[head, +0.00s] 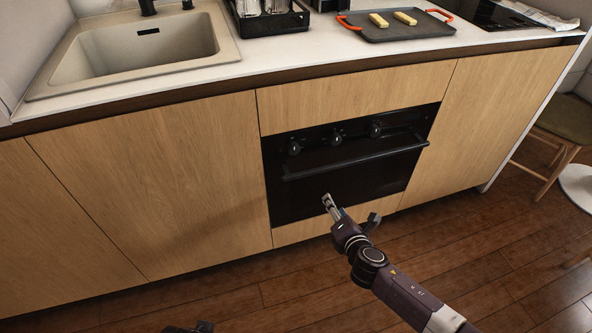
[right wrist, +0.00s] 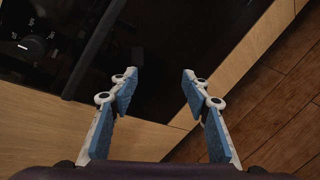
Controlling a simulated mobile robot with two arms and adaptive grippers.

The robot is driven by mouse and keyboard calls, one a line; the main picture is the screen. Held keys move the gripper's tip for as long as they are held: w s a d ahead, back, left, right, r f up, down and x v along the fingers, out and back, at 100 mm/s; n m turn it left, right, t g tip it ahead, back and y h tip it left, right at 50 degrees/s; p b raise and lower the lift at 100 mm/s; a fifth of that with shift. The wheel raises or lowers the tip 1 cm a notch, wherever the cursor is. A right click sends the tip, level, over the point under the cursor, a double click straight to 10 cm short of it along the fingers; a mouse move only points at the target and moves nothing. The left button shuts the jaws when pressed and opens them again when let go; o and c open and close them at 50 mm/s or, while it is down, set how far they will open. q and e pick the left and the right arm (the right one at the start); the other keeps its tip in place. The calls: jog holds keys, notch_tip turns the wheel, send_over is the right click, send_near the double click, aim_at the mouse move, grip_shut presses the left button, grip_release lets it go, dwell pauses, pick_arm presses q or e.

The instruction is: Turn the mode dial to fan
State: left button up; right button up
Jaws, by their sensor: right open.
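The black built-in oven (head: 330,195) has a row of three dark knobs: a left knob (head: 294,147), a middle knob (head: 337,137) and a right knob (head: 376,129). I cannot tell from the head view which is the mode dial. My right gripper (head: 327,202) is in front of the lower oven door, below the handle, apart from the knobs. In the right wrist view its fingers (right wrist: 160,80) are open and empty. One dial (right wrist: 30,46) with small white markings shows at upper left there; its labels are unreadable. A dark part of my left gripper (head: 190,328) shows at the bottom edge.
The oven handle (head: 355,158) runs across the door below the knobs. Wooden cabinet fronts flank the oven. The counter above holds a sink (head: 150,45), a dish rack (head: 268,22) and a tray (head: 400,31) with orange handles. The floor in front is clear.

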jog(key=w+a+r+n+t+y+b, duration=0.2)
jog(key=a+r+n+b, duration=0.1)
jog(key=a+r+n, duration=0.3)
jog(key=n+t+y+b, duration=0.2)
jog(key=n, duration=0.2)
send_near(295, 151)
jog(key=w, duration=0.1)
pick_arm(q)
jog(key=b+v, duration=0.1)
jog(key=v, duration=0.6)
jog(key=shift+w+r+t+b, duration=0.25)
jog(key=shift+t+b, duration=0.15)
pick_arm(e)
jog(key=x, duration=0.7)
jog(key=shift+w+a, duration=0.15)
jog(key=shift+a, duration=0.1)
pick_arm(q)
jog(key=shift+a, duration=0.1)
pick_arm(e)
jog(key=shift+r, duration=0.1)
jog(key=shift+c, duration=0.2)
jog(key=c, duration=1.1)
